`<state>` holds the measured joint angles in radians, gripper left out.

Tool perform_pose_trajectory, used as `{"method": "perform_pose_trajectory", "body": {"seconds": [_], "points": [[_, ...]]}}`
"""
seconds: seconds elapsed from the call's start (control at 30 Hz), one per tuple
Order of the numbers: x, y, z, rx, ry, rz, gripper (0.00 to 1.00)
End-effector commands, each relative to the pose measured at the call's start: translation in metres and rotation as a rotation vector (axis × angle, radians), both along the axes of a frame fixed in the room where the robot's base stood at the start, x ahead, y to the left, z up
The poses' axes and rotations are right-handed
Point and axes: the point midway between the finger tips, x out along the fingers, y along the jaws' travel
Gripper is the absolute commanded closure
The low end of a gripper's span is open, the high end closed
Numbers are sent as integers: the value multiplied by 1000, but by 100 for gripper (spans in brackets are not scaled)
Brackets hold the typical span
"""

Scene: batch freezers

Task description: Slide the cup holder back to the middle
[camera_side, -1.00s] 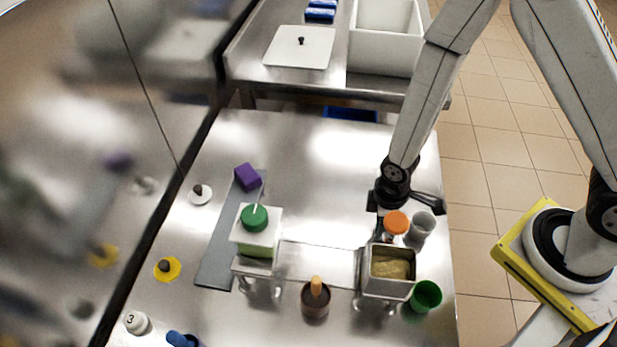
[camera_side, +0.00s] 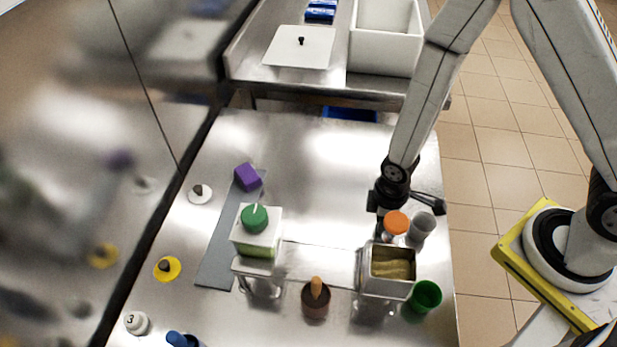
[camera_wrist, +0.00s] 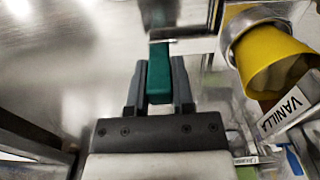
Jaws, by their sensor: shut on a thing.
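In the wrist view, my gripper (camera_wrist: 160,85) is shut on a teal block (camera_wrist: 159,78), which sits between its two grey fingers. The block reaches forward to a metal edge; whether it is part of the cup holder I cannot tell. A yellow cup (camera_wrist: 268,58) sits in a round metal ring (camera_wrist: 232,30) to the right of the fingers. In the side view, my gripper (camera_side: 385,212) is low at the right of the table, behind the orange-lidded jar (camera_side: 396,222) and the metal hopper (camera_side: 388,272). Its fingertips and the teal block are hidden there.
A grey cup (camera_side: 422,226) and a green cup (camera_side: 426,296) stand close on the right. A brown cup with a wooden handle (camera_side: 316,299) stands in front. A white green-topped container (camera_side: 257,238) is at left. The table's back (camera_side: 310,150) is clear.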

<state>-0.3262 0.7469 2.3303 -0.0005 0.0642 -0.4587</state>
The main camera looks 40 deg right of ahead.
Motion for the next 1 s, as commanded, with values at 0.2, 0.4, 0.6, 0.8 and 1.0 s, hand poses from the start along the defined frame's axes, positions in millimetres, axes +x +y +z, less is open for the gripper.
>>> {"method": "perform_pose_trajectory", "body": {"seconds": [0.2,0.4,0.6,0.8,1.0], "points": [[0,0,0,-1,1,0,100],[0,0,1,-1,1,0,100],[0,0,0,-1,1,0,100],[1,1,1,0,0,0,100],[15,15,0,1,-1,2,100]]}}
